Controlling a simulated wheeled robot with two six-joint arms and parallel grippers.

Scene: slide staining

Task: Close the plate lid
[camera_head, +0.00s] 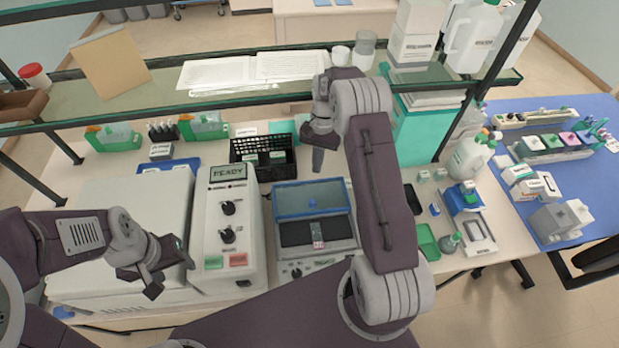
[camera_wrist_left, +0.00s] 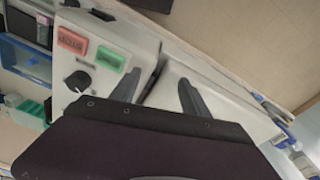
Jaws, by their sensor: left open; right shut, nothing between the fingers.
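The plate device (camera_head: 298,268) stands at the middle of the bench. Its blue-framed clear lid (camera_head: 311,202) stands raised at the back, above a dark plate (camera_head: 308,234) with a small pale label. My right gripper (camera_head: 318,163) is shut and empty, pointing down behind the lid's upper edge; contact is not visible. My left gripper (camera_head: 172,277) is open and empty over the white box-shaped machine at left, away from the lid. Its two spread fingers show in the left wrist view (camera_wrist_left: 160,88), with nothing between them.
A white control unit (camera_head: 229,228) reading READY, with knobs and red and green buttons, stands between my left gripper and the plate device. A black basket (camera_head: 263,158) is behind. A glass shelf (camera_head: 220,82) crosses above the bench. Green trays and bottles are at right.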

